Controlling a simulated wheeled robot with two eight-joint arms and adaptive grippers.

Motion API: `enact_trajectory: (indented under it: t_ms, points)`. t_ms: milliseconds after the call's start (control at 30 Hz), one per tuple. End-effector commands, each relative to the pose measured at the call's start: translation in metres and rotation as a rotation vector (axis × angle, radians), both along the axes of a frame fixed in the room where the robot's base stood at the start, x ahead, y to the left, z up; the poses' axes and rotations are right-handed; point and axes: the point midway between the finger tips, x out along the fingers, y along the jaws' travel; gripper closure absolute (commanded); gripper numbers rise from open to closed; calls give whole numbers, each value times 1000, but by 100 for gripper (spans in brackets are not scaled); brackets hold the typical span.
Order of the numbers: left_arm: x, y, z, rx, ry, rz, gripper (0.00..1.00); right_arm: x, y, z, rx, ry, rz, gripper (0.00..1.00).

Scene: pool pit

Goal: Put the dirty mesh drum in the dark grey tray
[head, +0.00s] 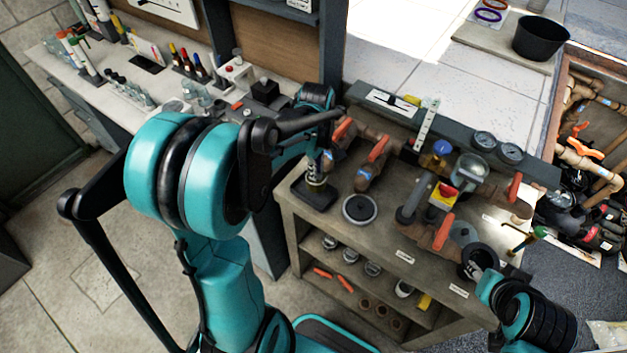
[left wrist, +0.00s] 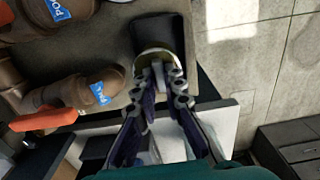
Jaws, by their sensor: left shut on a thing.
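The dirty mesh drum (head: 316,174) is a small dark cylinder with a yellowish rim. My left gripper (head: 325,157) is shut on it from above. The drum appears upright over the dark grey tray (head: 314,196), at the left end of the bench top. I cannot tell if it touches the tray floor. In the left wrist view the drum (left wrist: 150,54) shows between the fingertips, overlapping the near part of the tray (left wrist: 168,30). Its lower part is hidden there. My right arm shows at the lower right of the head view; its fingers cannot be made out clearly.
Brown pipes with orange-handled valves (head: 376,149) stand right of the tray. A side counter (head: 165,95) holds bottles at the left. A black bucket (head: 540,38) stands at the top right.

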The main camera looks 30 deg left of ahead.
Motion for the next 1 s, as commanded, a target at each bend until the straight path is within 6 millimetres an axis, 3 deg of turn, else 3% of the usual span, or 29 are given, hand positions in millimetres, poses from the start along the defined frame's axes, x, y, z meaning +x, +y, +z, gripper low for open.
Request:
enact_trajectory:
  t_ms: [167,400,800,833,867,900,1000]
  points:
    - [-3,6,-9,0,0,-2,100,0,0,-3,0,0,0,60]
    - [-3,6,-43,0,0,-2,100,0,0,-15,0,0,0,60]
    - [-3,5,-48,0,0,-1,100,0,0,-18,0,0,0,60]
    - [-3,5,-47,0,0,-1,83,0,0,-17,0,0,0,60]
    - [-3,6,-47,0,0,-1,75,0,0,-17,0,0,0,60]
    - [-3,5,-47,0,0,-1,70,0,0,-17,0,0,0,60]
    - [-3,5,-47,0,0,-1,70,0,0,-17,0,0,0,60]
